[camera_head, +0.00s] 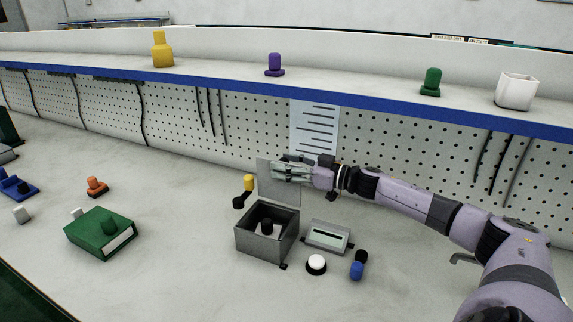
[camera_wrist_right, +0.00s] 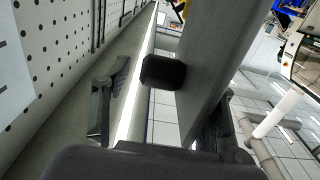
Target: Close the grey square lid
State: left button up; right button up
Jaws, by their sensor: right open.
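The grey square lid (camera_head: 281,190) stands upright, open, at the back edge of the grey metal box (camera_head: 258,247). My right gripper (camera_head: 291,170) reaches in from the right at the lid's upper part and is open; its near finger covers part of the lid. In the right wrist view the lid (camera_wrist_right: 219,55) appears as a grey panel between the spread fingers of the gripper (camera_wrist_right: 165,112). A black block (camera_wrist_right: 163,72) shows beside the panel, seemingly a knob on it. Contact cannot be told. My left gripper is not in view.
A black knob (camera_head: 267,226) is inside the box. A grey display unit (camera_head: 328,235), a white button (camera_head: 316,264) and a blue-black part (camera_head: 358,265) are to its right. A yellow-black part (camera_head: 246,188) is just left. A green box (camera_head: 100,235) lies farther left. The perforated panel stands behind.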

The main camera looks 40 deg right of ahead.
grip_shut()
dwell(0.5)
